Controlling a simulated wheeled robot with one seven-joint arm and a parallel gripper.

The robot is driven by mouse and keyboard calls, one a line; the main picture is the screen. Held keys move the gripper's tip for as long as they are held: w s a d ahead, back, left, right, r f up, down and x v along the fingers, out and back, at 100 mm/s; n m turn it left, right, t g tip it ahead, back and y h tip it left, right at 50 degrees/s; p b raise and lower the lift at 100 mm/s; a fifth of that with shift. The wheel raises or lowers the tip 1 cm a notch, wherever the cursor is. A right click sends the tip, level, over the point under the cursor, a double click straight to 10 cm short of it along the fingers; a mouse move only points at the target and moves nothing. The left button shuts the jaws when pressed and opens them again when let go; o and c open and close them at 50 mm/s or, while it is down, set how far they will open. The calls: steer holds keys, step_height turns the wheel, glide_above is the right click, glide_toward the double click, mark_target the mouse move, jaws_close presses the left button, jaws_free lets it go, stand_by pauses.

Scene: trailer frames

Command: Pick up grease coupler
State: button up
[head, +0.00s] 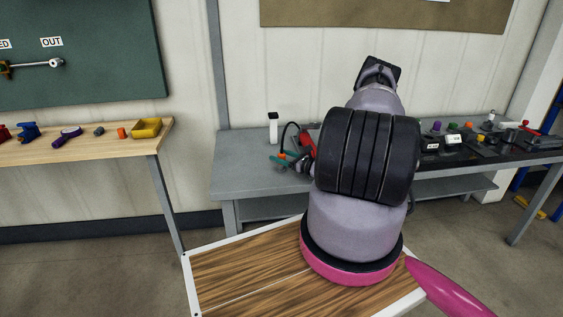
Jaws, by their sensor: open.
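I cannot pick out the grease coupler for certain. On the grey workbench (243,178) lies a cluster of small items, partly hidden behind my arm. It includes a curved black hose (284,131), a red item (310,137) and a green and orange item (281,158). They are too small to name surely. My arm rises in the middle of the head view and covers the centre of the bench.
A white bottle (273,131) stands at the back of the bench. Dark trays with small coloured parts (453,139) are at right. The bench's left end is clear.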

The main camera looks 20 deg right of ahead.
steer(key=x, duration=0.2)
steer(key=shift+w+a, duration=0.1)
steer(key=shift+w, duration=0.2)
jaws_close()
steer(key=shift+r, duration=0.15)
